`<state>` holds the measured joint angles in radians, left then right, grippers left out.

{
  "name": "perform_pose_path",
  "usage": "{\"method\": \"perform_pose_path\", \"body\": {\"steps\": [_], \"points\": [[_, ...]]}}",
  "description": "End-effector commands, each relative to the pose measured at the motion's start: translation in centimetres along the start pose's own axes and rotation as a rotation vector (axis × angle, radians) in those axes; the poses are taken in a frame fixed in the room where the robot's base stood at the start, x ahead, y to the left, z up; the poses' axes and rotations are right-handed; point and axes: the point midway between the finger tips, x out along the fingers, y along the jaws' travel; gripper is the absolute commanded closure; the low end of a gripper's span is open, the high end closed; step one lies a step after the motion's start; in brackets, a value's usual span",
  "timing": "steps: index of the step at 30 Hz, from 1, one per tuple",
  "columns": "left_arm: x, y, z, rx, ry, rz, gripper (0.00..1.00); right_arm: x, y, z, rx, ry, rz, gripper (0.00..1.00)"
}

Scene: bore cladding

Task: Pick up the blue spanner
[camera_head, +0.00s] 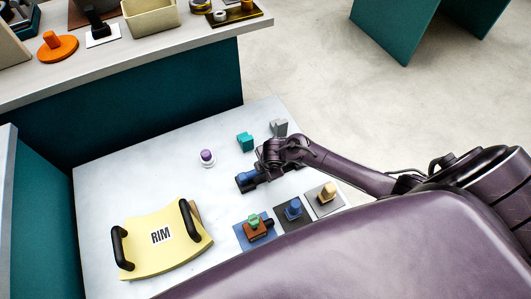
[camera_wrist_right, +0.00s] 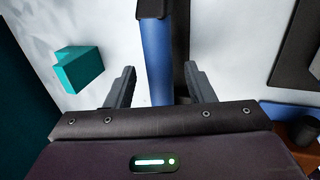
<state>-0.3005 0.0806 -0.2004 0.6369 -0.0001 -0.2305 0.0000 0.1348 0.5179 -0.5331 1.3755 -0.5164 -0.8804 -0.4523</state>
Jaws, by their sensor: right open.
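The blue spanner (camera_head: 246,181) lies on the white table under my right gripper, partly hidden by it in the head view. In the right wrist view, a long blue bar (camera_wrist_right: 158,60), which looks like the spanner, runs between my fingers, with a dark piece at its far end. My right gripper (camera_wrist_right: 160,88) is open, with one finger on each side of the bar. Small gaps show beside the bar, so it is not clamped. In the head view my right gripper (camera_head: 262,174) is low over the table. My left gripper is not in view.
A teal block (camera_head: 245,142), a grey block (camera_head: 279,127) and a purple-topped knob (camera_head: 207,157) stand nearby. Mats with a green-and-brown piece (camera_head: 256,228), a blue peg (camera_head: 293,209) and a tan peg (camera_head: 327,193) lie in front. A yellow RIM panel (camera_head: 160,255) is at left.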

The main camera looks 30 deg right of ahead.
Motion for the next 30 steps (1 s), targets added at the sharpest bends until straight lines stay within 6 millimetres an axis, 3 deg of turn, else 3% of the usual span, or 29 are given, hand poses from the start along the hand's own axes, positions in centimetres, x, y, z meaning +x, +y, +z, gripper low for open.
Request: {"method": "perform_pose_path", "body": {"steps": [2, 13, 25, 30], "points": [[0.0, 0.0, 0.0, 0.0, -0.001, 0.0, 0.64, 0.0, 0.0, 0.0, 0.0, 0.0, 0.0, 0.51], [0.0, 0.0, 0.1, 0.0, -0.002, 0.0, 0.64, 0.0, 0.0, 0.0, 0.0, 0.0, -0.001, 1.0], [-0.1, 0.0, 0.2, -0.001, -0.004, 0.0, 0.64, -0.2, 0.1, 0.0, 0.001, 0.0, 0.001, 1.0], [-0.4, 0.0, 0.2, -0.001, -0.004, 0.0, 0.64, -1.1, 0.4, 0.0, 0.001, 0.001, 0.001, 1.0]]}}
